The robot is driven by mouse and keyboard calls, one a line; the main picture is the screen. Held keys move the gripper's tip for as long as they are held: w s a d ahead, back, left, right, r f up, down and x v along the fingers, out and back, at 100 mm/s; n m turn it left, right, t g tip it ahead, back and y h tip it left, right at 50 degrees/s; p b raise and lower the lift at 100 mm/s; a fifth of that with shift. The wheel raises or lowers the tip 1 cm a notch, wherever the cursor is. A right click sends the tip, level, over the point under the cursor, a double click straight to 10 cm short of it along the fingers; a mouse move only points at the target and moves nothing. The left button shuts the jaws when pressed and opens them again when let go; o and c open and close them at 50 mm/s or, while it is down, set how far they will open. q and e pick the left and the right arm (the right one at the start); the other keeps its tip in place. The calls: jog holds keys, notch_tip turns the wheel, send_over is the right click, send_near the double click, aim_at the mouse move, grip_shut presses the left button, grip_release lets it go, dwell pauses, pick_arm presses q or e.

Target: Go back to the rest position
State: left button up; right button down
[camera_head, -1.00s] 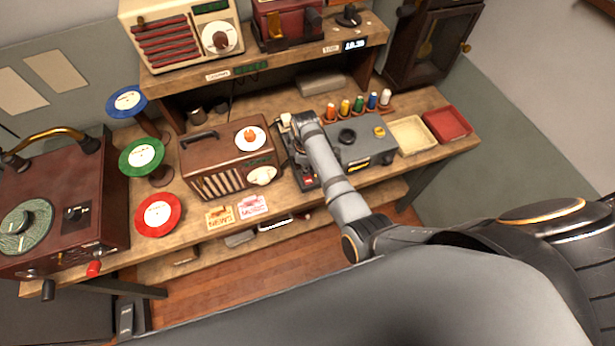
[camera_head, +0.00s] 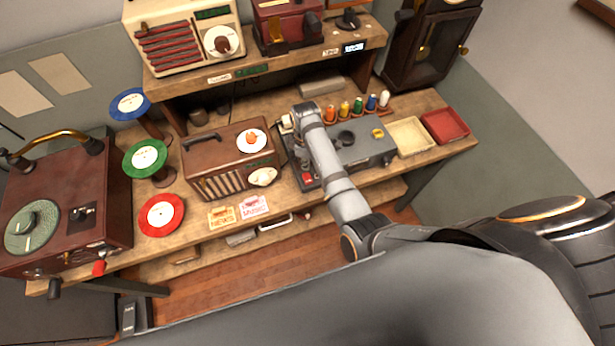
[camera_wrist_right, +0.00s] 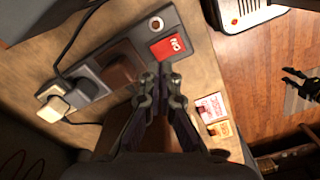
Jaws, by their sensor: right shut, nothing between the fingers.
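My right arm reaches in from the right in the head view. Its wrist is above the workbench (camera_head: 225,140), between the brown radio (camera_head: 225,165) and the grey machine (camera_head: 368,150). The right gripper (camera_wrist_right: 163,78) shows in the right wrist view, with its fingers together and nothing between them. Its tips are just beside the red switch (camera_wrist_right: 168,46) of a grey power strip (camera_wrist_right: 90,85), as seen from the wrist; I cannot tell the height gap. The arm mostly hides the fingers in the head view. My left gripper does not show in the head view.
Blue, green and red discs (camera_head: 160,215) stand left of the radio, near a record player (camera_head: 55,205). Two cards (camera_head: 253,207) lie at the front edge. Cream (camera_head: 405,152) and red (camera_head: 460,137) trays sit at right. Open floor (camera_head: 225,290) lies in front.

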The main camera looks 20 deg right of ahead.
jog(key=shift+r, duration=1)
